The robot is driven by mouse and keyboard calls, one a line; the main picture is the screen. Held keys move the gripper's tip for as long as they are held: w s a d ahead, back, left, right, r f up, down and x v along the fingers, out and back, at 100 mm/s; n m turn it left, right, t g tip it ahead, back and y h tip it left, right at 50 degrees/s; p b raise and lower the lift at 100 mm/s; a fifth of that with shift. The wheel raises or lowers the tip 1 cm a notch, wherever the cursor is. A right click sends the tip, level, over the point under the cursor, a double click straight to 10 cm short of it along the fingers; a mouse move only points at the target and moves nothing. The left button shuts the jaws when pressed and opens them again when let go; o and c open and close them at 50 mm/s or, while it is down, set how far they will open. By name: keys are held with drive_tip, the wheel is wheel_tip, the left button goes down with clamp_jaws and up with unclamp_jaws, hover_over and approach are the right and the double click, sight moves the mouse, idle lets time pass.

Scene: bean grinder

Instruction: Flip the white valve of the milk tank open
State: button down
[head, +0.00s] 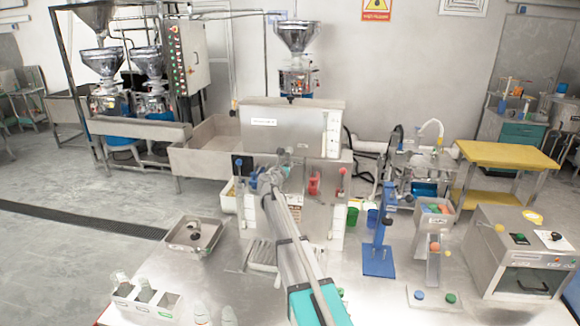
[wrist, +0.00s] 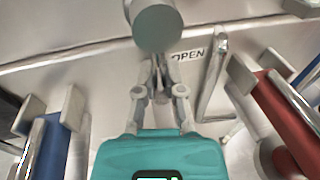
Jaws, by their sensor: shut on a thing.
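The milk tank (head: 300,115) is the steel box with a small label on its front, in the middle of the head view. My gripper (head: 271,180) reaches up to the front below it, between a blue part and a red part. In the wrist view my gripper (wrist: 162,68) has its fingers close together at a pale grey-white round handle (wrist: 158,27), which I take to be the white valve. The fingers are shut on it; the exact contact is partly hidden behind its round end. An "OPEN" label (wrist: 187,54) is just right of the fingertips.
In the wrist view, a blue handle (wrist: 52,145) is on the left and a red handle (wrist: 285,115) on the right, both near my gripper. A steel bar (wrist: 213,80) stands close on the right. The steel table holds a blue stand (head: 379,262) and a bottle tray (head: 145,298).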

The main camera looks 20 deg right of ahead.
sight(291, 140)
drive_tip(key=c, duration=0.7)
unclamp_jaws()
drive_tip(key=shift+a, duration=0.25)
drive_tip(key=shift+d, duration=0.15)
drive_tip(key=shift+s, duration=0.1)
drive_tip(key=shift+r, duration=0.15)
wheel_tip(291, 140, up, 9)
drive_tip(key=p, duration=0.9)
drive_tip(key=shift+r+p, duration=0.15)
drive_tip(key=shift+p, duration=0.15)
drive_tip(key=shift+r, duration=0.25)
drive_tip(key=shift+f, duration=0.1)
